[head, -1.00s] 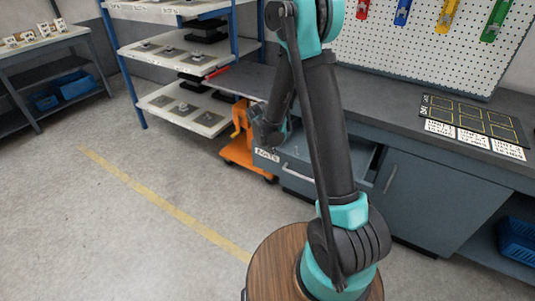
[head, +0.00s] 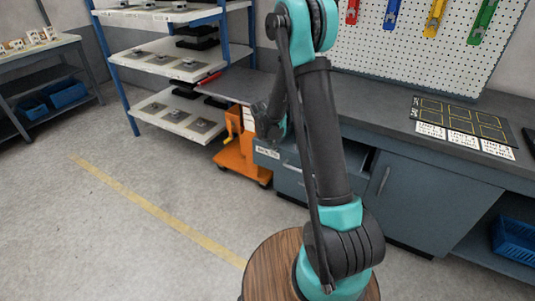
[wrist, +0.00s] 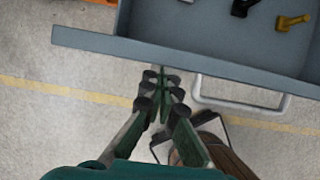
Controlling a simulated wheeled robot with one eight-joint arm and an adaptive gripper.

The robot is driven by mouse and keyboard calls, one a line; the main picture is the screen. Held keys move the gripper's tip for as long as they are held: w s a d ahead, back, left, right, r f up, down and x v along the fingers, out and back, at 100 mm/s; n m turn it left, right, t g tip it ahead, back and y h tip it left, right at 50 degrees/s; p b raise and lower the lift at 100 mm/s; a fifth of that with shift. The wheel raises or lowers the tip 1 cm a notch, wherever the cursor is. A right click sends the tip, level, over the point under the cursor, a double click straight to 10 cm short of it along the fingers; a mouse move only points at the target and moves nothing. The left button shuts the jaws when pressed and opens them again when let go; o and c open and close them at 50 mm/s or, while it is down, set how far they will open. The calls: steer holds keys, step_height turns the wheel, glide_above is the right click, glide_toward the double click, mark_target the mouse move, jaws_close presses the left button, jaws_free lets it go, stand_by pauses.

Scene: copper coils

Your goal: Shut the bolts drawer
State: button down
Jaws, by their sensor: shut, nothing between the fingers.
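The bolts drawer (head: 288,176) is partly open in the grey bench, its label (head: 267,152) at the upper left of its front. In the wrist view the drawer front's rim (wrist: 120,44) slants across the top, with the pale handle (wrist: 240,107) below it. A black bolt-like piece (wrist: 240,7) and a yellow one (wrist: 291,22) lie inside. My gripper (wrist: 162,80) is shut and empty, its fingertips at the outer face of the drawer front, left of the handle. I cannot tell whether they touch it. In the head view my arm hides part of the drawer.
An orange cart (head: 238,158) stands left of the drawer, beside shelves (head: 178,116) of parts. A cupboard (head: 425,195) is to the right under the worktop (head: 390,118). The floor in front, with a yellow line (head: 150,205), is clear.

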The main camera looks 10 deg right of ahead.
steer(key=w+d, duration=1)
steer(key=w, duration=0.4)
steer(key=shift+w+d, duration=0.3)
steer(key=shift+w, duration=0.05)
